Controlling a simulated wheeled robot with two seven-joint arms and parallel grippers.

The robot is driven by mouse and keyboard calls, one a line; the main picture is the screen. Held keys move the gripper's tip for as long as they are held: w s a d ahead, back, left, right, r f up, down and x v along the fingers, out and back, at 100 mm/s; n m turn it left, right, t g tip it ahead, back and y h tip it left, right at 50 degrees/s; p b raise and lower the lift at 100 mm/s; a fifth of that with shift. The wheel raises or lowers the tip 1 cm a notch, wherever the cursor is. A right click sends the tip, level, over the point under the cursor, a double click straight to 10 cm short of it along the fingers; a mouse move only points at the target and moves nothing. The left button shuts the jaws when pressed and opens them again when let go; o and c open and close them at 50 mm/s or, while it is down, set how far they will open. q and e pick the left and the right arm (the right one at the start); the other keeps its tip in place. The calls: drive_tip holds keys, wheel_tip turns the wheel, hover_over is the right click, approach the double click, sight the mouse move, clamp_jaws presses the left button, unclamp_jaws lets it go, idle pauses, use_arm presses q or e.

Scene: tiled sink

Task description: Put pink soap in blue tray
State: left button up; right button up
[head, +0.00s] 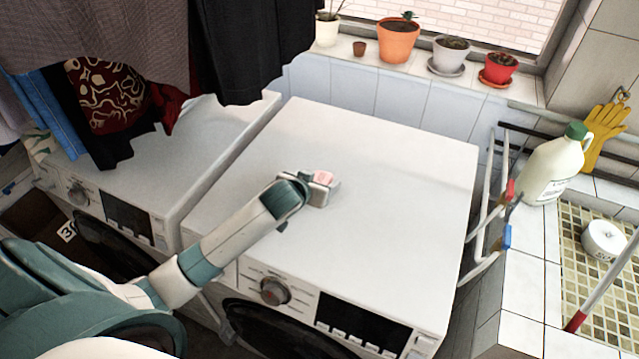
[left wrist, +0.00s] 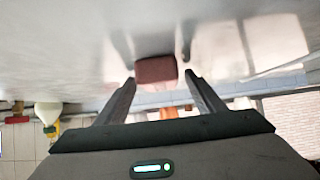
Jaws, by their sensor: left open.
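The pink soap (head: 323,177) is a small block on the white top of the right-hand washing machine. My left gripper (head: 322,189) reaches in low from the left and is at the soap, partly covering it in the head view. In the left wrist view the soap (left wrist: 156,70) looks dark reddish and sits between and just beyond the tips of the two open fingers (left wrist: 160,82). I see a gap on the right-finger side; contact on the left side is hard to tell. I cannot make out a blue tray in either view. My right gripper is not in view.
The washing machine top (head: 400,170) is otherwise clear. Clothes (head: 150,50) hang over the left machine (head: 210,140). Potted plants (head: 398,40) line the windowsill. A white jug (head: 548,172), yellow gloves (head: 603,135) and the tiled sink (head: 585,235) are at the right.

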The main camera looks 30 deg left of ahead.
sight(321, 181)
use_arm(q)
drive_tip(key=c, duration=1.4)
drive_tip(key=shift+o, duration=0.2)
drive_tip(key=shift+r+b, duration=0.35)
drive_tip(key=shift+r, duration=0.1)
drive_tip(key=r+b, duration=0.1)
drive_tip(key=r, duration=0.2)
drive_tip(key=shift+d+r+b, duration=0.15)
drive_tip(key=shift+d+b, duration=0.05)
drive_tip(key=shift+b, duration=0.2)
drive_tip(key=d+r+b, duration=0.3)
drive_tip(key=d+r, duration=0.3)
drive_tip(key=d, duration=0.5)
drive_tip(key=shift+d+r+b, duration=0.15)
drive_tip(key=shift+r+b, duration=0.2)
drive_tip(key=shift+r, duration=0.05)
drive_tip(key=shift+s+f, duration=0.1)
